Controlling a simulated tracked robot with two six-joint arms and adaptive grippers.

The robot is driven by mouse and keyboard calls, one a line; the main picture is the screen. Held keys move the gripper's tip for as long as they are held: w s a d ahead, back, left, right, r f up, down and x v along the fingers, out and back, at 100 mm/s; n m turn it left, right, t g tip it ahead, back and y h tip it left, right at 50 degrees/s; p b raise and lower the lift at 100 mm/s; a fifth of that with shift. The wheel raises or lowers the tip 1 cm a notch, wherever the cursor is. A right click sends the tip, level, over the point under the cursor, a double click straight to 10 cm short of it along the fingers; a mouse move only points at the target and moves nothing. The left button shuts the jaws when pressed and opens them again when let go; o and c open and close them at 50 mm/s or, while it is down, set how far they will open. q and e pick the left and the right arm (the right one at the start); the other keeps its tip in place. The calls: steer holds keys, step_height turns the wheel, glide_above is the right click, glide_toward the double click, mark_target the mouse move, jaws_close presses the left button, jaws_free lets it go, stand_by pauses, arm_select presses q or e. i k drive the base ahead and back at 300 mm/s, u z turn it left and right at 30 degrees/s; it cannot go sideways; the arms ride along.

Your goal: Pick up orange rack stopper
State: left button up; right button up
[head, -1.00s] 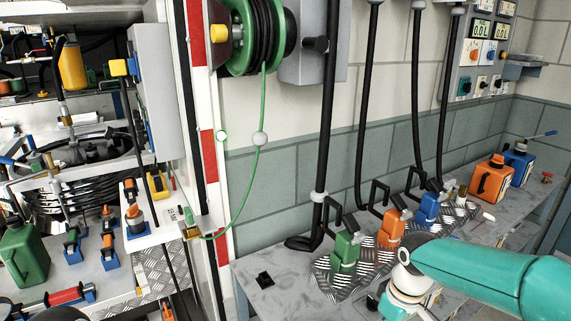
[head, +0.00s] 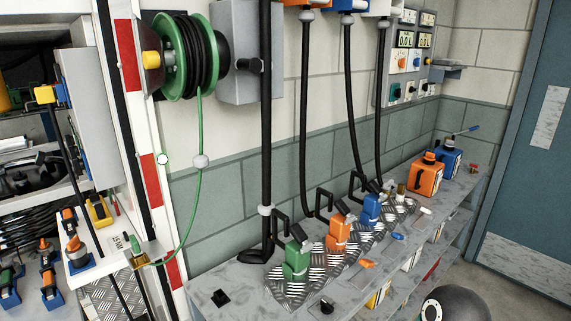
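A small orange piece (head: 366,263) lies on the grey bench top, in front of the orange nozzle. It looks like the orange rack stopper, but it is too small to be sure. A similar small blue piece (head: 397,237) lies farther back, and a black one (head: 327,306) lies nearer the front edge. The green nozzle (head: 296,262), orange nozzle (head: 338,232) and blue nozzle (head: 371,210) stand in a row on metal tread plates. Neither of my grippers shows in the head view. A dark rounded part of my own arm shows at the bottom right.
An orange can (head: 427,179) and a blue can (head: 447,160) stand at the bench's far end. A black block (head: 221,298) sits at its near left corner. Black hoses hang along the wall behind. A green cable hangs from the reel (head: 184,55). A door stands at right.

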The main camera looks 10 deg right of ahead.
mark_target(430, 156)
steer(key=u, duration=1.6)
steer(key=i, duration=0.1)
steer(key=z, duration=2.85)
